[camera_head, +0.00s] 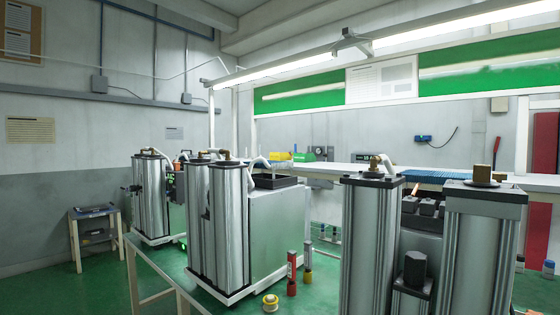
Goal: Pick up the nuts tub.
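I cannot make out a tub that is clearly the nuts tub in the head view. A small yellow item (279,156) and a green item (303,157) sit on the white bench at the back, too small to tell what they hold. A round yellow and white item (270,303) is low at the bottom centre. Neither of my grippers is in view.
Machines with tall silver columns (229,230) stand at left and centre. More columns (372,245) stand close at the right and hide part of the long bench (345,171). A small table (92,212) is at left. Green floor (60,290) is clear at lower left.

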